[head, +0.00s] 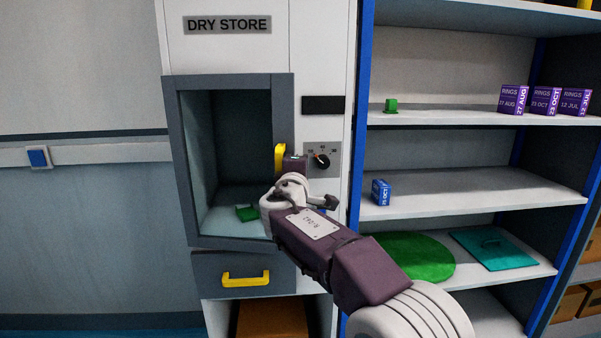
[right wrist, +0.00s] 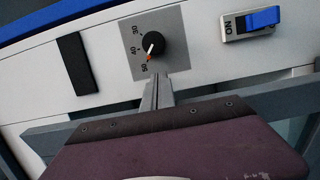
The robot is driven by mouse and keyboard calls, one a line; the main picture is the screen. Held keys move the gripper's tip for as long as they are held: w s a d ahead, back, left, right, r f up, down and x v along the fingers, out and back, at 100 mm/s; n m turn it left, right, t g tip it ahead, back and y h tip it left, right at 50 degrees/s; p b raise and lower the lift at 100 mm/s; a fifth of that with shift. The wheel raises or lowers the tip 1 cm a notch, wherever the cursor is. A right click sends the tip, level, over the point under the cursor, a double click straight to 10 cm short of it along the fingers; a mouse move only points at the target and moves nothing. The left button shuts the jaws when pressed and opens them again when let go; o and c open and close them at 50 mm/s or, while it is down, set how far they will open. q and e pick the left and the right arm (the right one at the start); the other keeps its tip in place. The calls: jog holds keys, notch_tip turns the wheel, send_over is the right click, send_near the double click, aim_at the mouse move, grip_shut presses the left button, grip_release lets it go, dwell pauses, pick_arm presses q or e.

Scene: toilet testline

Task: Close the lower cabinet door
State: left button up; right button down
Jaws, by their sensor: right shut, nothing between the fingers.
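The tall white cabinet labelled DRY STORE (head: 227,25) has a grey-framed door (head: 183,165) with a vertical yellow handle (head: 280,157) on its right side. Whether this door is fully shut is hard to tell. Below it is a grey front panel (head: 210,270) with a horizontal yellow handle (head: 245,279). Under that is an open space holding a brown box (head: 272,318). My right gripper (head: 294,162) is beside the vertical handle, in front of the cabinet. In the right wrist view its fingers (right wrist: 157,88) are shut and empty, pointing at the dial panel. My left gripper is out of view.
A black dial (head: 321,161) sits right of the door; it also shows in the wrist view (right wrist: 152,45), near a blue ON switch (right wrist: 250,22). A blue-edged shelf unit (head: 470,190) with boxes stands at right. A wall rail (head: 95,154) runs along the left.

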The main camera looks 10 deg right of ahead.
jog(key=shift+w+d, duration=0.1)
jog(key=shift+w, duration=0.4)
dwell(0.4)
